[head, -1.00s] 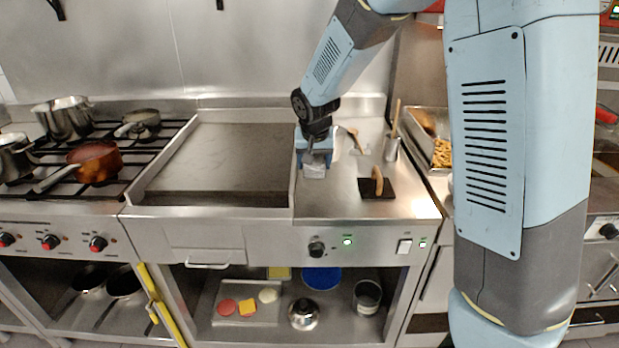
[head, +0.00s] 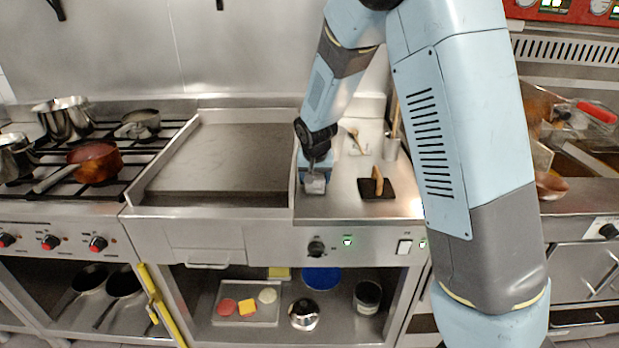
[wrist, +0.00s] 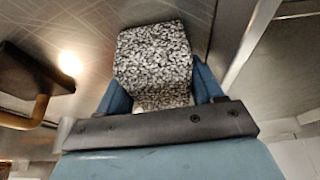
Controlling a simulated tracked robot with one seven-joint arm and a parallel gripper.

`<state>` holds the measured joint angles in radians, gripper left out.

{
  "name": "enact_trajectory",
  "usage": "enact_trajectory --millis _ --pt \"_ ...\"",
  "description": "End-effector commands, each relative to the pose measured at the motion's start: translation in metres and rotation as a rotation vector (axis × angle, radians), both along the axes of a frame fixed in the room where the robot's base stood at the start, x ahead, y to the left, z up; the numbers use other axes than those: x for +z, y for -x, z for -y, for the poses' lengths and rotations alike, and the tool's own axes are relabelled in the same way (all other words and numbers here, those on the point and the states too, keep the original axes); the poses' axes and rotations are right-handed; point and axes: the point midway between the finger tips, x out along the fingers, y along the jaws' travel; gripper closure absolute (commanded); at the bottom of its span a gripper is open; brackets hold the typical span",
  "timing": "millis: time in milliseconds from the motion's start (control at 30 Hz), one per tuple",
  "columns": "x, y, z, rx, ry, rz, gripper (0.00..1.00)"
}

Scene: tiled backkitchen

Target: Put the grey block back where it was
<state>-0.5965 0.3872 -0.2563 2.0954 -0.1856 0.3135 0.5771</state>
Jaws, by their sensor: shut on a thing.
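The grey block (head: 315,184) is between the fingers of my gripper (head: 315,172), over the left front of the steel counter beside the griddle. In the wrist view the block (wrist: 153,55) has a speckled grey and white surface, and the blue fingers of my gripper (wrist: 160,92) are shut on its two sides. The block is low at the counter, near its front edge. I cannot tell whether its underside touches the steel.
The flat griddle (head: 225,158) with its raised side wall lies just left. A black press with a wooden handle (head: 377,186) stands to the right. Behind are a wooden spoon (head: 356,138) and a steel utensil pot (head: 391,149). Bare steel lies between block and press.

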Motion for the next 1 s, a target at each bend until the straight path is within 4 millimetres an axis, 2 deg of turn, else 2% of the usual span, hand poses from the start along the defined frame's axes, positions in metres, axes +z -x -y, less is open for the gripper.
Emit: enact_trajectory --millis 167,200,267,533,667,1000 --pt "-0.002 0.0 0.0 0.0 0.0 0.0 0.67" --pt "-0.002 0.0 0.0 0.0 0.0 0.0 0.3" --pt "-0.002 0.0 0.0 0.0 0.0 0.0 0.24" --pt "-0.001 0.0 -0.001 0.001 0.0 0.0 0.23" --pt "0.006 0.002 -0.001 0.001 -0.001 0.0 0.23" --pt "0.054 0.022 -0.003 0.002 -0.002 0.003 0.23"
